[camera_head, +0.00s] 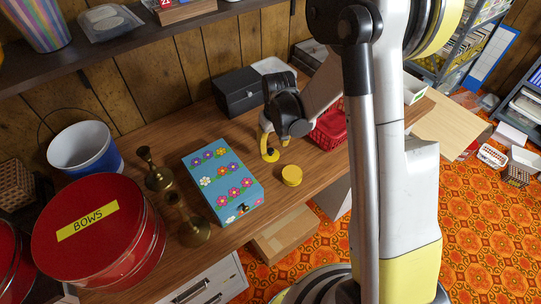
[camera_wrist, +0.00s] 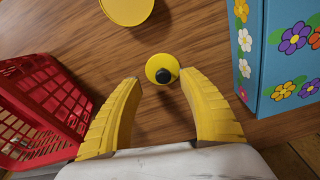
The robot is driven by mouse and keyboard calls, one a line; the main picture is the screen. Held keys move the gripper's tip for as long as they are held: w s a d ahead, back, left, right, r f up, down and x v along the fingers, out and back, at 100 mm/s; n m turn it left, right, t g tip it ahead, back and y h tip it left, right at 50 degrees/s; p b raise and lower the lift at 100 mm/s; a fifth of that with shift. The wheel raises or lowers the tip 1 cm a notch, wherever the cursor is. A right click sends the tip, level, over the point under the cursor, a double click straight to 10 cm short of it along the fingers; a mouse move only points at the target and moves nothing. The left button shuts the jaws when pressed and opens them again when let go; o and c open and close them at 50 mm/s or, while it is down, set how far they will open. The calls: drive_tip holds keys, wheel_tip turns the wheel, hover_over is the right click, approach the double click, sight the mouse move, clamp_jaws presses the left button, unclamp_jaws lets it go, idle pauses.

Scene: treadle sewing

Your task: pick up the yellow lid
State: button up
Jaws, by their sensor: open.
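The yellow lid (camera_wrist: 158,65) is a small round disc with a black knob, lying on the wooden table. In the wrist view it shows between and just beyond my fingertips, with a gap to each side. My gripper (camera_wrist: 160,79) is open and empty, its yellow fingers pointing down toward the lid. In the head view the lid (camera_head: 270,156) shows just below my gripper (camera_head: 272,142). A larger plain yellow round piece (camera_head: 291,177) stands nearby; it also shows at the top of the wrist view (camera_wrist: 127,8). I cannot tell the exact height of my fingertips.
A blue flowered box (camera_head: 222,179) stands on one side of the lid and a red basket (camera_head: 328,130) on the other. Brass candlesticks (camera_head: 154,171), a red BOWS tin (camera_head: 95,232) and a dark box (camera_head: 239,92) stand farther off. Bare wood surrounds the lid.

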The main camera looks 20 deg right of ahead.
sight(271, 150)
drive_tip(key=f, duration=0.1)
drive_tip(key=f+b, duration=0.1)
drive_tip(key=f, duration=0.1)
drive_tip(key=w+f+b, duration=0.1)
drive_tip(key=shift+a+f, duration=0.2)
drive_tip(key=shift+a, duration=0.1)
drive_tip(key=shift+s+r, duration=0.1)
drive_tip(key=shift+c, duration=0.4)
clamp_jaws()
drive_tip(key=shift+r, duration=0.15)
